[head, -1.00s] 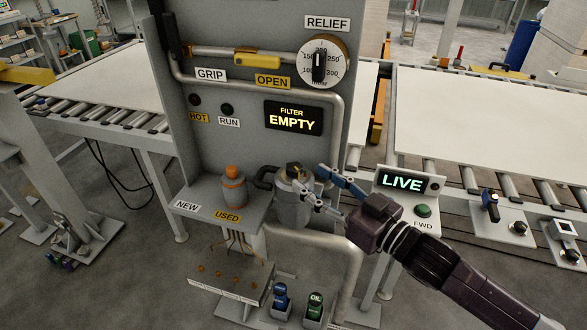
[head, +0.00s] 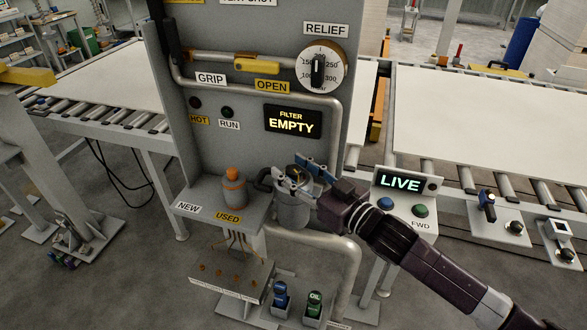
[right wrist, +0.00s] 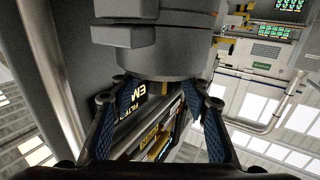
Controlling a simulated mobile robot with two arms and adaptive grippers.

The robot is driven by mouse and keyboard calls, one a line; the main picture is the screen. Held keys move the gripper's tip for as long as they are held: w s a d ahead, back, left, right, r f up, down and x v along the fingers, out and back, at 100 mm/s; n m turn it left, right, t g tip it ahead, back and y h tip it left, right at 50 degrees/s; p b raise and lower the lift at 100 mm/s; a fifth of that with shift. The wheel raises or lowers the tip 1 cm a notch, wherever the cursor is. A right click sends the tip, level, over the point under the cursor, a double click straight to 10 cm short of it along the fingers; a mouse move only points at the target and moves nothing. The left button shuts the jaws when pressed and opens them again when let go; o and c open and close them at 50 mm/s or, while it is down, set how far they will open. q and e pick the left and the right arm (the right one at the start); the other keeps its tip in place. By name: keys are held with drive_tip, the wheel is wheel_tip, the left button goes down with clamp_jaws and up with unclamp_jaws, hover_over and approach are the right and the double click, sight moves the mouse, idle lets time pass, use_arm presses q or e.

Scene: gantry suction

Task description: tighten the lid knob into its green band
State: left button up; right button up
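The grey filter housing (head: 291,213) stands at the right end of the small shelf on the panel. Its dark lid top with the knob (head: 293,172) is partly covered by my fingers, and I cannot make out a green band. My right gripper (head: 297,174) is at the lid, with its blue-padded fingers spread. In the right wrist view the fingers (right wrist: 163,98) are apart with the panel visible between them. A grey stepped cylinder (right wrist: 160,62), which looks like the housing, fills the top centre there. Contact with the knob cannot be told. My left gripper is not in view.
An orange-capped canister (head: 234,187) stands on the shelf (head: 205,195) left of the housing. The FILTER display (head: 293,121) reads EMPTY. The LIVE control box (head: 400,182) is close beside my right arm. A bent pipe (head: 352,265) runs below the housing.

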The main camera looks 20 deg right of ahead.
drive_tip(key=c, duration=1)
drive_tip(key=shift+o, duration=0.2)
drive_tip(key=shift+a+r+m+t+h+p, duration=0.1)
drive_tip(key=shift+m+t+h+p, duration=0.2)
drive_tip(key=shift+m+h, duration=0.3)
drive_tip(key=shift+m+t+h, duration=0.3)
drive_tip(key=shift+m+h, duration=0.1)
drive_tip(key=shift+h, duration=0.7)
drive_tip(key=o, duration=1.2)
